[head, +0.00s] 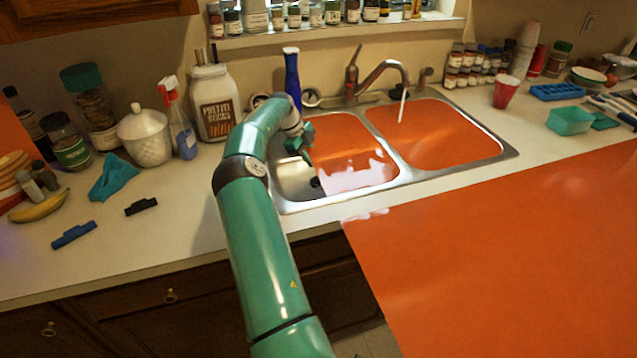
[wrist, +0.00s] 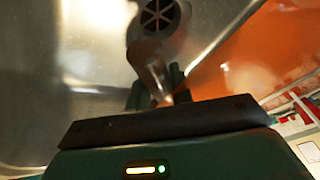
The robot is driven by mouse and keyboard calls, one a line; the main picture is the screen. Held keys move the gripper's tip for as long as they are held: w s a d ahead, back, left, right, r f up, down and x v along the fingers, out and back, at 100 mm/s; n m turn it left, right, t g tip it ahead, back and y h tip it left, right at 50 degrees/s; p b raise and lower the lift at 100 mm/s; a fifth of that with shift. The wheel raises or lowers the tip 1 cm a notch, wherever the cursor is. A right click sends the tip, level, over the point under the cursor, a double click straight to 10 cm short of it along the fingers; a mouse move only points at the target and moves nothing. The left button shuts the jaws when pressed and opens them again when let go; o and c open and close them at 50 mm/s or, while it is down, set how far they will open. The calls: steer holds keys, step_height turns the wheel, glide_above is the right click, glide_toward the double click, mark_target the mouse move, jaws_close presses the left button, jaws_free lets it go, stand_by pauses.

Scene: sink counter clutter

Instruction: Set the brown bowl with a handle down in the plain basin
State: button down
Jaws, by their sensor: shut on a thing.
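My gripper (head: 300,143) is over the left part of the left sink basin (head: 290,183), low near its back-left side. In the wrist view, the green fingers (wrist: 158,88) are shut on a narrow brownish, shiny piece (wrist: 153,67), which I take to be the handle of the brown bowl. The bowl's body cannot be made out there, and in the head view the bowl does not show clearly. The basin's bare steel (wrist: 75,60) and round drain (wrist: 160,15) lie beyond the fingers. I cannot tell whether the bowl touches the basin.
Orange covers the right part of the left basin and the right basin (head: 430,135). A metal faucet (head: 380,75) and a blue bottle (head: 292,78) stand behind the sink. A pretzel jar (head: 214,105) and spray bottle (head: 180,130) stand to the left.

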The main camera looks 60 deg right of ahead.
mark_target(310, 187)
step_height(310, 187, down, 10)
steer(key=shift+w+a+r, duration=0.1)
steer(key=shift+r, duration=0.05)
stand_by(0.3)
steer(key=c, duration=1.2)
jaws_free()
steer(key=shift+c, duration=0.2)
